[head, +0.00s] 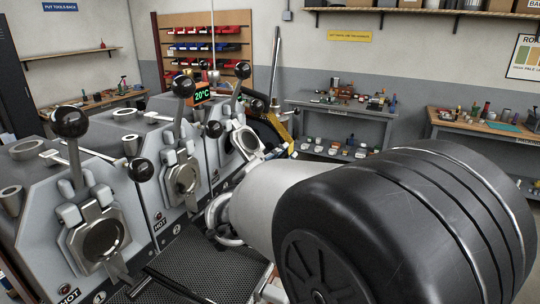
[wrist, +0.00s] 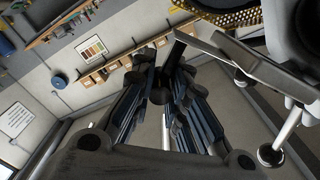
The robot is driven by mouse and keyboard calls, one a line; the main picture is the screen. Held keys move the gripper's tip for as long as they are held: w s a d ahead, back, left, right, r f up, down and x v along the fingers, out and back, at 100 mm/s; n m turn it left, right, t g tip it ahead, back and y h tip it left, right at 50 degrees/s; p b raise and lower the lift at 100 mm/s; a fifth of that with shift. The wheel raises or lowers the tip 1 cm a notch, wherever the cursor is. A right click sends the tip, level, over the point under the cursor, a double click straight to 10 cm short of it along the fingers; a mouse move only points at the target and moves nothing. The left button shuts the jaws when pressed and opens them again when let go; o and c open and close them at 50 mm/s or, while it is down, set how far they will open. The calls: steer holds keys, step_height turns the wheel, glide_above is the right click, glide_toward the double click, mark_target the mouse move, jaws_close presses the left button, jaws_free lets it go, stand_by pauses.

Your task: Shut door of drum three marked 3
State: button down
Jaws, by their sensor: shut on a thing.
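Drum three is the farthest of the roaster drums in the head view. Its door (head: 246,141), a pale plate with a round window, stands at an angle to the drum front. My arm covers the drum's lower part, and I cannot read its number. In the wrist view my gripper (wrist: 168,75) has its dark fingers closed together around the dark door handle (wrist: 181,46). The handle joins a grey door plate (wrist: 236,48) at upper right. In the head view my gripper is hidden behind my arm.
Drum two (head: 182,183) and drum one (head: 100,236) stand nearer, with black ball-topped levers. A dark mesh tray (head: 205,268) lies in front. A yellow-edged part (head: 278,126) is beside drum three. Work tables (head: 345,112) stand at the back wall, with open floor before them.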

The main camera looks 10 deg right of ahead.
steer(key=shift+f, duration=0.25)
steer(key=c, duration=2)
jaws_free()
steer(key=o, duration=0.5)
steer(key=shift+r, duration=0.1)
steer(key=shift+c, duration=0.2)
steer(key=v, duration=1.2)
